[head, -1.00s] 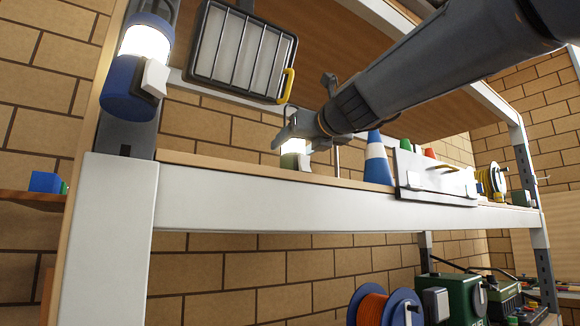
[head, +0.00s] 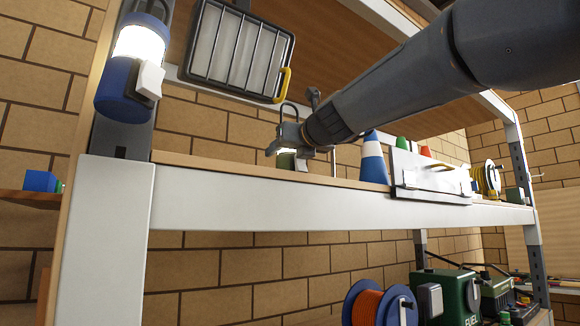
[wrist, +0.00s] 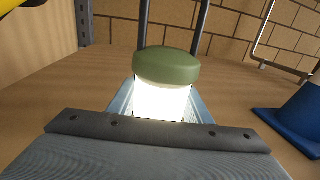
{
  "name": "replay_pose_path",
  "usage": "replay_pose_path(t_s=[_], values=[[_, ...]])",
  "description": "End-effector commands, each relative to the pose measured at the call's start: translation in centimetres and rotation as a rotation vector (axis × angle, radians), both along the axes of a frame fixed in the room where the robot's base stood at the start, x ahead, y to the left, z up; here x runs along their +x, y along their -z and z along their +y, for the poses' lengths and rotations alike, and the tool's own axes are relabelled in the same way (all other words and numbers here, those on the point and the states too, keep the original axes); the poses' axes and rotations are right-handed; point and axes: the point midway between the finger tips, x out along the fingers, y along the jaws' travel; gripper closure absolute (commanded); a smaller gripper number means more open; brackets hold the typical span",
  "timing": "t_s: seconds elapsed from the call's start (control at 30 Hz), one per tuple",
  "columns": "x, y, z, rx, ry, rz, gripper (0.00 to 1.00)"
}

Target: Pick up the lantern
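A lantern with a green cap and a glowing white body (wrist: 162,101) stands upright on the wooden shelf in the wrist view, right in front of my gripper. In the head view its green base (head: 286,162) shows under my gripper (head: 290,146), and its dark handle loop rises above. My gripper is around the lantern's glowing part, with pale finger surfaces close along both sides in the wrist view. Whether they press on it I cannot tell. A blue lantern (head: 128,95), also lit, hangs on the rack's left post. The lower part of the green lantern is hidden in the wrist view.
A blue and white cone (head: 374,160) and a white box (head: 425,178) stand to the right on the shelf. A caged floodlight (head: 238,50) hangs above. The white shelf beam (head: 300,207) runs along the front. A cable reel (head: 375,306) is below.

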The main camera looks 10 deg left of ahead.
Motion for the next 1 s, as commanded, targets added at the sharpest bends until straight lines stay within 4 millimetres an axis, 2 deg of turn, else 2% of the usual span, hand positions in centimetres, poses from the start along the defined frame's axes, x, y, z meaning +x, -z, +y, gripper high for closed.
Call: replay_pose_path(t_s=[0.03, 0.1, 0.47, 0.63, 0.77, 1.0], values=[[0.0, 0.0, 0.0, -0.001, 0.0, -0.001, 0.87], [-0.1, -0.1, 0.0, 0.001, 0.0, -0.002, 0.94], [-0.1, -0.7, -0.1, 0.001, 0.0, -0.002, 0.95], [-0.1, -2.2, -0.1, 0.001, 0.001, -0.004, 0.95], [-0.1, -4.3, -0.1, 0.001, 0.001, -0.004, 0.95], [-3.4, -3.7, -3.0, 0.003, 0.001, -0.005, 0.95]])
